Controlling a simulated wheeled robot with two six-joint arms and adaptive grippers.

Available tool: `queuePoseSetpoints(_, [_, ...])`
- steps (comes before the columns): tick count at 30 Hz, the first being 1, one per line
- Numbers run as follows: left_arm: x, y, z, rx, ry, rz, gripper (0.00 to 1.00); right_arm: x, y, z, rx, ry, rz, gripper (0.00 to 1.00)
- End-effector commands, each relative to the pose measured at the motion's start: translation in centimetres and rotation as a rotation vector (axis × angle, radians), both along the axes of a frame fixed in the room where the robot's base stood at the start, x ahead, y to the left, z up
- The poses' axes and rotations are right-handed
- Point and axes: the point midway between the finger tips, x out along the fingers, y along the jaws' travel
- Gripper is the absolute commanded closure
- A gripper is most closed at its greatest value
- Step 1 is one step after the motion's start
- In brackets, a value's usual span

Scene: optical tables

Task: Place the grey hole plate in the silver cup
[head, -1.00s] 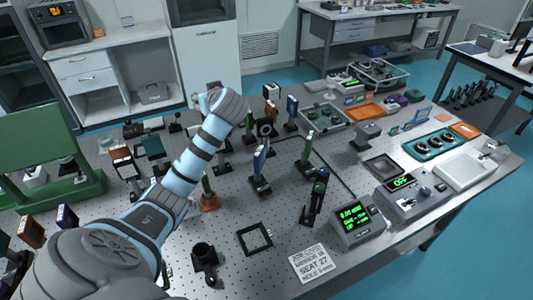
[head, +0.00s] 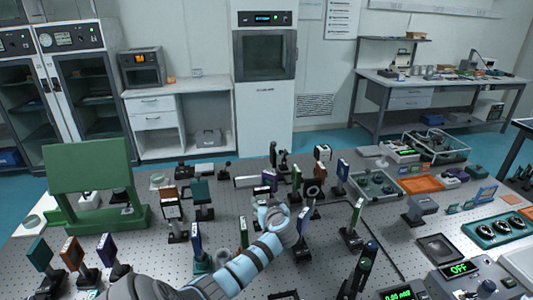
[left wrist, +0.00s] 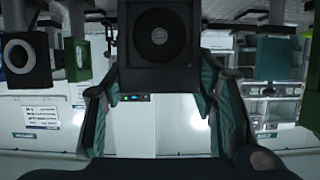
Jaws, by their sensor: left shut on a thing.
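My left gripper (left wrist: 155,95) is shut on a dark square plate with a round centre (left wrist: 157,37), which looks like the hole plate; its grey tone is hard to judge. In the head view my left gripper (head: 275,210) is over the table among upright optics, and the held plate is not clear there. My right gripper is not in view.
A dark ring plate (head: 313,188) stands just right of my left gripper. A green stand (head: 90,165) is at the left, an orange tray (head: 422,184) at the right.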

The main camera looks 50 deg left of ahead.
Motion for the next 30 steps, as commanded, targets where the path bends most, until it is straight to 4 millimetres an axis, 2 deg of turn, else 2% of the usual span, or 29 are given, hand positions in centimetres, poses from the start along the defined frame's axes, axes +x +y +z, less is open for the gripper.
queuePoseSetpoints(9, [0.0,0.0,-0.3,0.003,-0.001,0.000,1.00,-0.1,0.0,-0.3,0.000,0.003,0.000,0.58])
queuePoseSetpoints(10, [0.0,0.0,-0.4,0.001,0.000,0.000,0.46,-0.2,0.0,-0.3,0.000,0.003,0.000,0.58])
queuePoseSetpoints(13, [0.0,0.0,-0.3,0.001,0.000,0.000,0.30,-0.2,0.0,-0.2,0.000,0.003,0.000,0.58])
queuePoseSetpoints(14, [0.0,0.0,-0.3,0.001,0.000,0.000,0.28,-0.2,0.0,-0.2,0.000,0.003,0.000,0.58])
queuePoseSetpoints(23, [0.0,0.0,-0.1,0.002,-0.001,0.000,0.28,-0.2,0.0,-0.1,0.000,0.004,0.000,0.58])
queuePoseSetpoints(26, [-0.1,-0.4,0.5,0.001,0.000,-0.001,0.28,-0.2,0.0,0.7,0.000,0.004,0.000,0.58])
queuePoseSetpoints(30, [-1.3,-2.5,1.9,-0.001,0.000,-0.001,0.28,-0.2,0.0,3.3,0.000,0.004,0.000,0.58])
